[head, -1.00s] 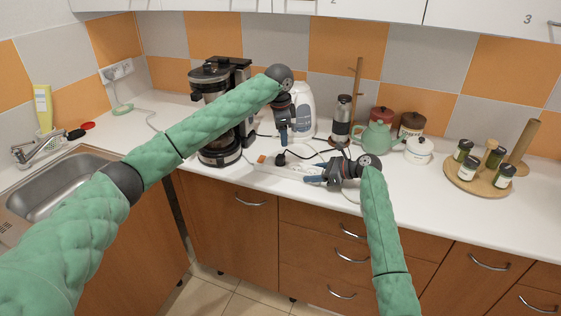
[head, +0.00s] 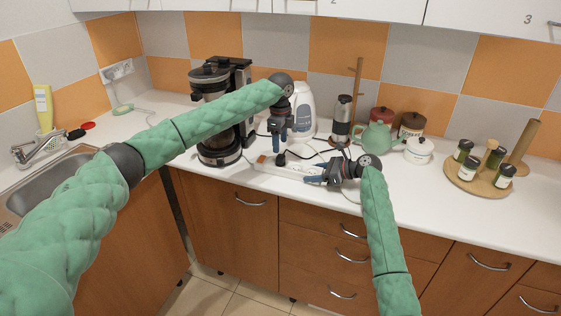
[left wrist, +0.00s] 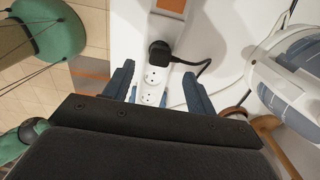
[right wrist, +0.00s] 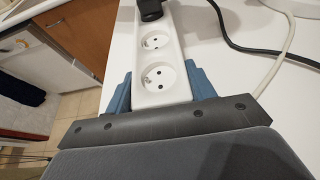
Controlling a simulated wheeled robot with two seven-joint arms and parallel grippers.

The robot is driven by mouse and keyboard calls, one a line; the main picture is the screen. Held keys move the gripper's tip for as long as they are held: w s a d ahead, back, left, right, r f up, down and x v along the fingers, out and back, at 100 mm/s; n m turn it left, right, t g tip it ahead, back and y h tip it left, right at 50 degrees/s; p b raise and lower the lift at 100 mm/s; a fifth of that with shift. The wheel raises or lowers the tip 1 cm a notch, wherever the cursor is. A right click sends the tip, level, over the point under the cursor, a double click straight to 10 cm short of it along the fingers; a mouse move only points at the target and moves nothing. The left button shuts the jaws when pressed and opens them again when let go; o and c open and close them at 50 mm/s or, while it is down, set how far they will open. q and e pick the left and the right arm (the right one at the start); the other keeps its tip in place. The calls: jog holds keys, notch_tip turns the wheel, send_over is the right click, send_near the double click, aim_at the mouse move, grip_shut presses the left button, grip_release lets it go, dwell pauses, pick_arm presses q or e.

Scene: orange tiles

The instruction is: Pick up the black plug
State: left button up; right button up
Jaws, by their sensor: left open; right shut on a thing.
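The black plug (left wrist: 160,53) sits in the white power strip (left wrist: 152,88), at one end of its row of sockets. Its black cord runs off to the right in the left wrist view. In the head view the plug (head: 281,159) is just below my left gripper (head: 280,149), which is open and points down. In the left wrist view its blue fingers stand apart on both sides of the strip, nearer than the plug. My right gripper (right wrist: 160,88) is shut on the power strip, its blue fingers along both sides near the empty sockets.
A coffee maker (head: 220,110) stands left of the strip and a white kettle (head: 303,110) behind it. A teapot (head: 377,138), a grinder (head: 342,120) and a round tray of jars (head: 480,186) are to the right. Cords lie behind the strip.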

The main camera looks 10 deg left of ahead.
aim_at(281, 155)
pick_arm(q)
jog(key=shift+d+f, duration=0.1)
jog(key=shift+f, duration=3)
jog(key=shift+c, duration=0.5)
jog(key=c, duration=1.1)
jog(key=shift+r, duration=0.1)
jog(key=shift+r, duration=5.75)
